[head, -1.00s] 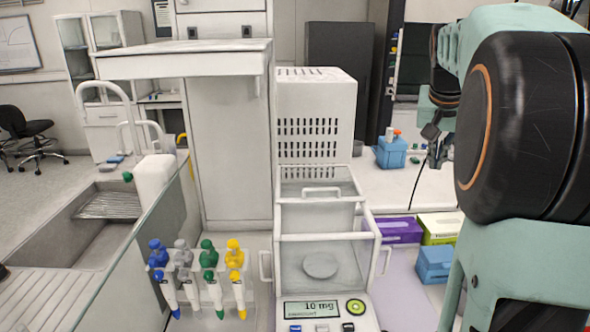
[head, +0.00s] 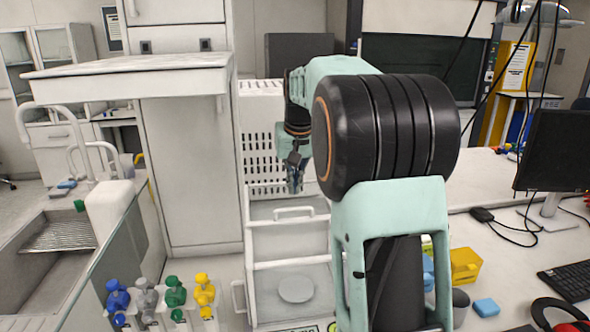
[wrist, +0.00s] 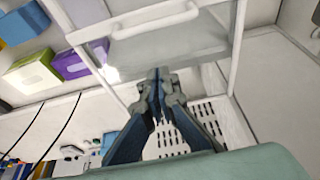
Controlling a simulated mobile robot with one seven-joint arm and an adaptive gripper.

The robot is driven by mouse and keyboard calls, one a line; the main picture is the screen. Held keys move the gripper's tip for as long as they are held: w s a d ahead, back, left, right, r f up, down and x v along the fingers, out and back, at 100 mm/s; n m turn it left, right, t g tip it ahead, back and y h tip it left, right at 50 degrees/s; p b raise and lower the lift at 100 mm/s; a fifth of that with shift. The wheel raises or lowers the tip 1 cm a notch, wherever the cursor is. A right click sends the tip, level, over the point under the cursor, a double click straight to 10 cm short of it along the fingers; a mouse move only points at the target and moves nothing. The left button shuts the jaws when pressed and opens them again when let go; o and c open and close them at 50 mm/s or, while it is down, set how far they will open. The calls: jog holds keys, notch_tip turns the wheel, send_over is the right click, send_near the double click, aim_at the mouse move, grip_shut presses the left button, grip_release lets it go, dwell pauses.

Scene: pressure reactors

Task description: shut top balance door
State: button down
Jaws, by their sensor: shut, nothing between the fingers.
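The balance (head: 252,290) is a white-framed glass box with a round pan (head: 296,288) inside. Its top door (head: 265,212) carries a white bar handle (head: 293,212) and appears slid toward the rear, leaving the front part of the top open. My gripper (head: 294,188) is shut and empty, above and behind the door's back edge in the head view. In the wrist view the shut fingertips (wrist: 157,76) point at the rear edge of the glass panel (wrist: 165,46), with the handle (wrist: 155,20) beyond. Whether they touch is unclear.
A white vented cabinet (head: 262,125) stands close behind the balance. A monitor (head: 550,150) stands at right.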

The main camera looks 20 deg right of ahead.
jog(key=shift+s+f, duration=0.2)
jog(key=shift+f, duration=0.25)
jog(key=shift+s+a+f, duration=0.15)
jog(key=shift+s+a, duration=0.05)
jog(key=shift+s, duration=0.6)
jog(key=shift+s+a+f, duration=0.1)
jog(key=shift+s+a, duration=0.1)
jog(key=shift+s, duration=0.6)
